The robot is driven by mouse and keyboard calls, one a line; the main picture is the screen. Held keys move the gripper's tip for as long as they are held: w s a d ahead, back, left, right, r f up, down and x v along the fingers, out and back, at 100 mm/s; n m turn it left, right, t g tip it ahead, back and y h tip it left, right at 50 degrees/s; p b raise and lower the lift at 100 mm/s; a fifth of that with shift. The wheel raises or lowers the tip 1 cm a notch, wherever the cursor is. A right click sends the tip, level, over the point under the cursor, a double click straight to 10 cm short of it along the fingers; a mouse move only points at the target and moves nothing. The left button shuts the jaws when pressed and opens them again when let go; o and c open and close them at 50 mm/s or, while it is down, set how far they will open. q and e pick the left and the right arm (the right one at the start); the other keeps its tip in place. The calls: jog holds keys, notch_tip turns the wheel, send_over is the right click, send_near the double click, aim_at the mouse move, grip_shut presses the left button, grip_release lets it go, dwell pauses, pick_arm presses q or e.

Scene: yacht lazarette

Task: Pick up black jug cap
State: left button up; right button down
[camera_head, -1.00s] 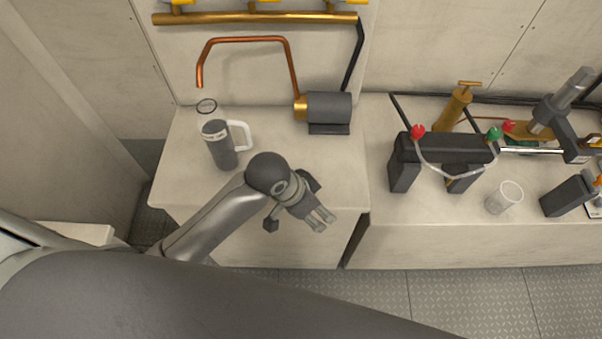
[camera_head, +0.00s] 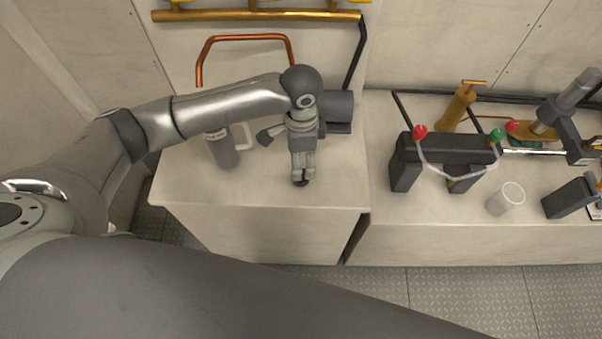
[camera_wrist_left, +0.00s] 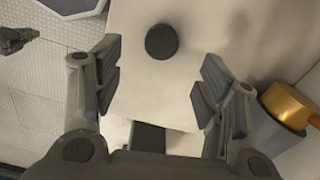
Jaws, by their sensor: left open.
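The black jug cap is a small dark round disc (camera_wrist_left: 161,41) lying on the pale counter in the left wrist view. It sits above the middle of the picture, ahead of the gap between my fingers. My left gripper (camera_wrist_left: 158,83) is open and empty, with a finger on either side of this gap and the disc apart from both. In the head view my left gripper (camera_head: 302,172) points down over the counter, and a dark bit of the cap (camera_head: 301,183) shows just at its fingertips; the rest is hidden. My right gripper is not seen in the head view.
A dark pump (camera_head: 338,106) stands behind the gripper. The counter front is clear.

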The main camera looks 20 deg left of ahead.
pick_arm(q)
notch_tip(320, 180, down, 3)
jog(key=shift+r, duration=0.15)
notch_tip(320, 180, down, 4)
jog(key=shift+a+f+p, duration=0.15)
jog(key=shift+p, duration=0.85)
jog(key=shift+f, duration=0.45)
jog(key=c, duration=0.7)
